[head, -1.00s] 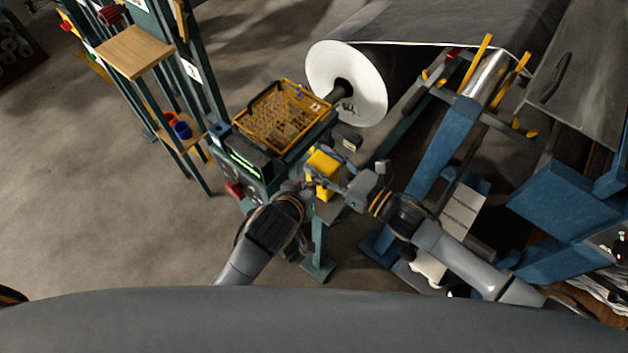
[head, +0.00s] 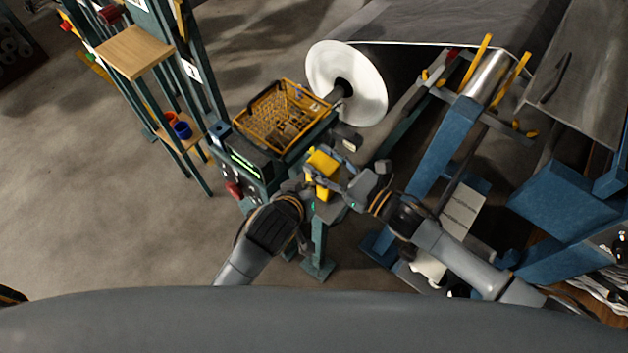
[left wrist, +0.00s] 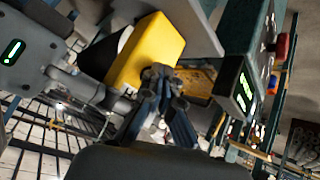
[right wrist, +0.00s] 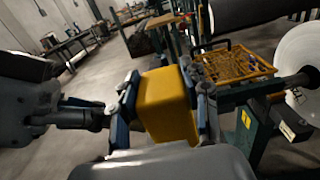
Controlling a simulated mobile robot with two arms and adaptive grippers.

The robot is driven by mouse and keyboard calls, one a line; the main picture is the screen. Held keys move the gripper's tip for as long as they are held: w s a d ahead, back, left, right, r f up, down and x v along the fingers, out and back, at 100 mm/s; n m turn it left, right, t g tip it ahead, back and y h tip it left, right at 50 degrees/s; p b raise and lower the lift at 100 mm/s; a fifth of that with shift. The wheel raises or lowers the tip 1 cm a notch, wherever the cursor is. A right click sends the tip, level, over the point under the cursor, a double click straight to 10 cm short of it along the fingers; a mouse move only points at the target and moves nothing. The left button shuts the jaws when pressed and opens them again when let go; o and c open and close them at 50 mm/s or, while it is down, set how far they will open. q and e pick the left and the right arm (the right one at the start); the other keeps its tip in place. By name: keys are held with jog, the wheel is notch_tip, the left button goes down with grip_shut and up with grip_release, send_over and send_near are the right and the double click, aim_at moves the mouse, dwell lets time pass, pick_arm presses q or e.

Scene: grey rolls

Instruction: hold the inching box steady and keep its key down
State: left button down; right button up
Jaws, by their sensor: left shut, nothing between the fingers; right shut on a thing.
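The yellow inching box (head: 323,161) is in the middle of the head view, beside the machine stand. My right gripper (head: 329,172) is shut on it; in the right wrist view its fingers lie on two opposite sides of the box (right wrist: 165,105). My left gripper (head: 309,187) is at the near left of the box. In the left wrist view its shut fingertips (left wrist: 160,76) are at the lower edge of the box (left wrist: 150,50), with nothing between them. I cannot make out the key, which the fingertips may cover, or tell if it is down.
A yellow wire basket (head: 281,115) sits on the stand just behind the box. A control panel with a green display (head: 245,160) is left of it. Blue machine frames (head: 440,140) are on the right. Open floor lies left.

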jog(key=shift+s, duration=0.1)
pick_arm(q)
jog(key=shift+s+a, duration=0.55)
jog(key=shift+s, duration=0.2)
jog(key=s+a, duration=0.1)
jog(key=s, duration=0.1)
jog(key=s+a, duration=0.2)
dwell(0.4)
pick_arm(e)
jog(key=o, duration=1.5)
